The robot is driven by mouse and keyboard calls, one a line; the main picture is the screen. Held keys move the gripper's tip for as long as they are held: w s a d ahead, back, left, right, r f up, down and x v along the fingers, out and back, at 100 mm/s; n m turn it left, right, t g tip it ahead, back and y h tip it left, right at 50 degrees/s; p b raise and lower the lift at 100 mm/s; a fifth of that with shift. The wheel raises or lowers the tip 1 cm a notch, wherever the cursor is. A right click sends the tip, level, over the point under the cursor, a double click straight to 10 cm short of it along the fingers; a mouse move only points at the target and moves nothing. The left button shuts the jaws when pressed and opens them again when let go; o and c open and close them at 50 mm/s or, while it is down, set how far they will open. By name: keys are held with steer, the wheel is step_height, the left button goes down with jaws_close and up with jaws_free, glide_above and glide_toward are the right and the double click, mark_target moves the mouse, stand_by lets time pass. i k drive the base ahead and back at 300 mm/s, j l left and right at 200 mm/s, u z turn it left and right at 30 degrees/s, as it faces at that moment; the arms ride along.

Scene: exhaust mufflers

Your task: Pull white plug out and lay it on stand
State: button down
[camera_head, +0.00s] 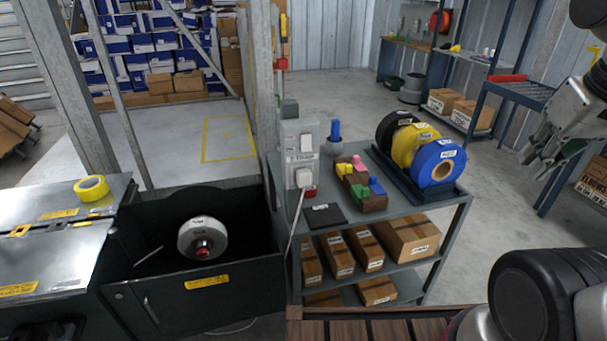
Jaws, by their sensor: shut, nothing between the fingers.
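The white plug (304,177) sits in a socket on the upright pale panel (289,139), with its white cord (293,236) hanging down the front. A white switch plate is above it and a red part just below. The panel stands at the left end of a grey-blue shelf stand (456,194). A dark flat pad (325,216) lies on the stand's top, below and right of the plug. My gripper (548,162) is at the right edge, raised, well away from the plug. It looks shut and empty; its fingertips are small and partly unclear.
Boxes (407,236) fill the lower shelves. Open floor (510,235) lies right.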

mark_target(304, 176)
steer(key=k+j+z, duration=0.2)
steer(key=j+z, duration=0.2)
steer(key=k+j+z, duration=0.5)
steer(key=z, duration=0.25)
steer(key=k+j, duration=0.05)
steer(key=j, duration=0.05)
